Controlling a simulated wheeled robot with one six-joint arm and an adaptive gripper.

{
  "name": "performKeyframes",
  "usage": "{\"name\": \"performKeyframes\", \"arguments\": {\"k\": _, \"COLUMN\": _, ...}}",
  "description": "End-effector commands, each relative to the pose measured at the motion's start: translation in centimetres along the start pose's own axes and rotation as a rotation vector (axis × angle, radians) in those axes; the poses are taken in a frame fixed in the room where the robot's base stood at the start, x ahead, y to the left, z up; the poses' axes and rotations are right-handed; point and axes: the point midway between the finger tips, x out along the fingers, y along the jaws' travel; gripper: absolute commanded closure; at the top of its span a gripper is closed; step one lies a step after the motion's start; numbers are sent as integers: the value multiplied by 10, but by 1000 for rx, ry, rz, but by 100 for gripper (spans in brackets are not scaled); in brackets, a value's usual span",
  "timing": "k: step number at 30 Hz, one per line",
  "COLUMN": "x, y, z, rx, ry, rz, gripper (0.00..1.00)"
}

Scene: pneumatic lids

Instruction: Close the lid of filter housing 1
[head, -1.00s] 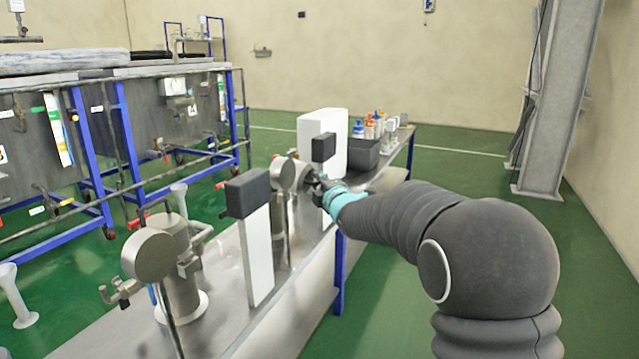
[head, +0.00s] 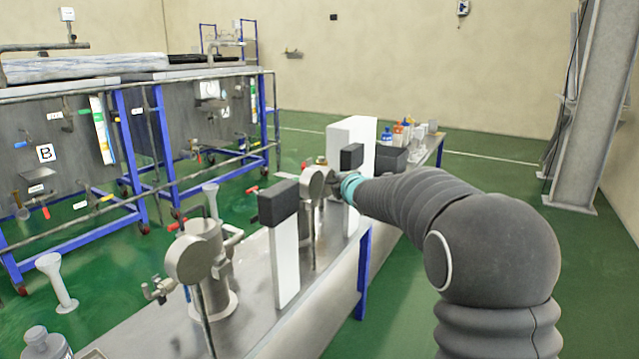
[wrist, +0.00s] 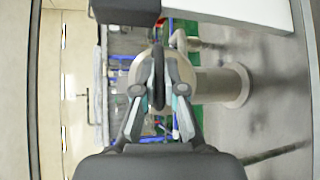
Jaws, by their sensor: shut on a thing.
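Two metal filter housings stand on the bench; no number is readable on either. The far housing's round lid (head: 312,183) stands upright, and my gripper (wrist: 158,82) is at it. In the wrist view, the gripper's two fingers are shut on a dark handle (wrist: 158,65) in front of the pale round lid (wrist: 137,70). The housing body (wrist: 225,85) shows to the right of the lid there. In the head view, the fingers are mostly hidden behind my arm and the lid. The near housing (head: 209,265) has its own round disc (head: 187,259) upright in front.
White upright panels with dark blocks on top (head: 278,202) stand beside the housings on the metal bench (head: 268,322). Bottles (head: 398,133) and a dark bin (head: 392,160) are at the far end. Green floor (head: 480,165) is open to the right.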

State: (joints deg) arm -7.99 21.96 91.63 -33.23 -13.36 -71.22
Motion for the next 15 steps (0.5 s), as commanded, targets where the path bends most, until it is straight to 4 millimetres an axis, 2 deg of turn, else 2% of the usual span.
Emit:
{"name": "performKeyframes", "arguments": {"k": 4, "x": 2, "y": 9, "z": 9, "rx": 7, "ry": -14, "rz": 3, "gripper": 100}}
{"name": "performKeyframes", "arguments": {"k": 15, "x": 9, "y": 22, "z": 5, "rx": 9, "ry": -18, "rz": 2, "gripper": 100}}
